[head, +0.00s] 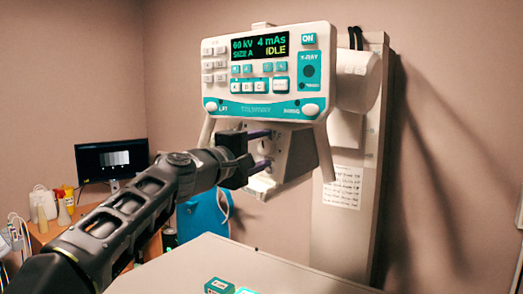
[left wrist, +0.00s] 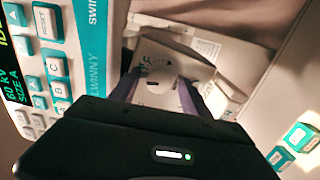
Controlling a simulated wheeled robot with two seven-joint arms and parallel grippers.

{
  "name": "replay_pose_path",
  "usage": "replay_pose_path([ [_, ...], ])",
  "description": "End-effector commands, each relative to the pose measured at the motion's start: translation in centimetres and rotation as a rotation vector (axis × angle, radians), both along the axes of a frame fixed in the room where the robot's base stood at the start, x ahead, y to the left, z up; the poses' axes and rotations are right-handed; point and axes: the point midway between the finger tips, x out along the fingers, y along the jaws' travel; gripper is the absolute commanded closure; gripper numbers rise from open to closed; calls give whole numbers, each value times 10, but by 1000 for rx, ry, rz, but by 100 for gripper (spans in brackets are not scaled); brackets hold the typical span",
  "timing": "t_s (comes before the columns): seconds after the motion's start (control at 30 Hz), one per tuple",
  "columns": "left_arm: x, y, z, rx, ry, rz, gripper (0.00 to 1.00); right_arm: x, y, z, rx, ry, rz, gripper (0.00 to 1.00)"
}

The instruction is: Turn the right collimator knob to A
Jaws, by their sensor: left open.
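The white collimator box (head: 296,152) hangs under the control panel. My left gripper (head: 264,148) is in front of its face, with its two purple fingers apart, one above the other. In the left wrist view the open fingers (left wrist: 160,92) are on either side of a pale part of the collimator face (left wrist: 165,62) with small dark markings. A pale round shape with a dark line between the fingers looks like a knob (left wrist: 153,82), but its setting is too small to read. I cannot tell whether the fingers touch it. My right gripper is not in view.
The control panel (head: 268,98) shows 60 kV, 4 mAs, SIZE A and IDLE, just above my gripper. A wall column (head: 345,235) with a paper note (head: 343,187) stands right. A pale table (head: 190,265) with teal-and-white blocks (head: 219,285) is in front. A monitor (head: 111,160) stands left.

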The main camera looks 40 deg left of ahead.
Motion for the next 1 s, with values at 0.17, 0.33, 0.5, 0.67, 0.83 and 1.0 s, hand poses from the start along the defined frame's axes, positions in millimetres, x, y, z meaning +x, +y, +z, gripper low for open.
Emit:
replay_pose_path([
  [0.17,-13,0,-2,1,-1,1,45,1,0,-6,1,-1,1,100],
  [0.33,-41,0,-4,1,-2,2,45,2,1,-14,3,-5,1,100],
  [0.5,-67,0,-4,1,-2,2,45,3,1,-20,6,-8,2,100],
  [0.67,-78,0,-4,1,0,2,45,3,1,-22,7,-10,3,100],
  [0.83,-78,-1,-4,0,1,1,45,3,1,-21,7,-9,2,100],
  [1.0,-78,-1,-4,0,0,1,45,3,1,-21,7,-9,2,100],
])
